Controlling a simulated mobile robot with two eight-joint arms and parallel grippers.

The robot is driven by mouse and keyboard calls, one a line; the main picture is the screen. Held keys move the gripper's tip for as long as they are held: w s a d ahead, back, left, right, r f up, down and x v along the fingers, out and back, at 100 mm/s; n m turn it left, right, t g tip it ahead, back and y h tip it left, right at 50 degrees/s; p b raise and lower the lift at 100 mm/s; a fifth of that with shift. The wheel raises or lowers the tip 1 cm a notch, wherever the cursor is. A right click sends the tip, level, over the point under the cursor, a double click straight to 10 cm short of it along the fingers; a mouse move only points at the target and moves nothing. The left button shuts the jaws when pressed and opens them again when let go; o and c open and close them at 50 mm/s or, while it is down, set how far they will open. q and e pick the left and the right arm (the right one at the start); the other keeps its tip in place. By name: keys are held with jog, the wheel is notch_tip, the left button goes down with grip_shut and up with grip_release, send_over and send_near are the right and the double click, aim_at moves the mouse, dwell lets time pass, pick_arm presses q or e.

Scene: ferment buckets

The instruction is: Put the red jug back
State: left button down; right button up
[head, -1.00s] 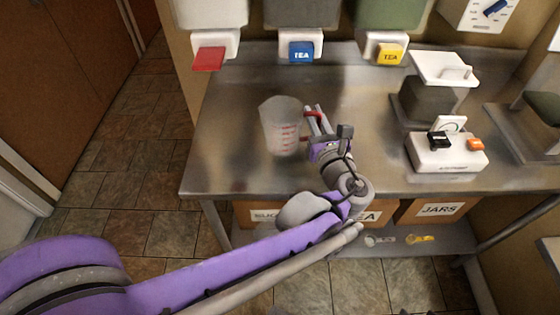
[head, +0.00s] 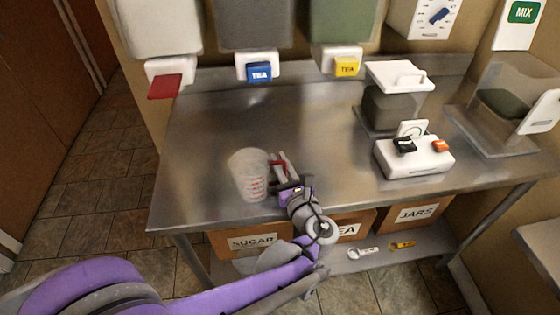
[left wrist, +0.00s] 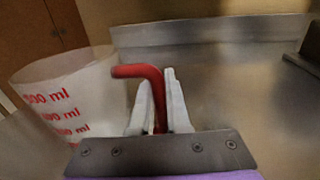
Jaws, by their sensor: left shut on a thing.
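The red jug (head: 249,176) is a clear measuring jug with red markings and a red handle. It is upright over the front left part of the steel table (head: 300,125); I cannot tell whether its base touches the table. My left gripper (head: 283,166) is shut on the red handle, to the right of the jug's body. In the left wrist view the jug's body (left wrist: 65,95) is at the left, and the red handle passes between the fingers of my left gripper (left wrist: 158,105). My right gripper is not in view.
Three dispensers stand along the back, with a red tap (head: 165,86), a blue tap (head: 259,72) and a yellow tap (head: 346,67). A white device (head: 413,158) and a lidded dark container (head: 397,103) stand at the right. The table's middle is clear.

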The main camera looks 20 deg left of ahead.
pick_arm(q)
jog(key=c, duration=0.9)
grip_release()
jog(key=shift+f, duration=0.1)
jog(key=shift+r, duration=0.25)
jog(key=v, duration=1.2)
jog(key=shift+f, duration=0.1)
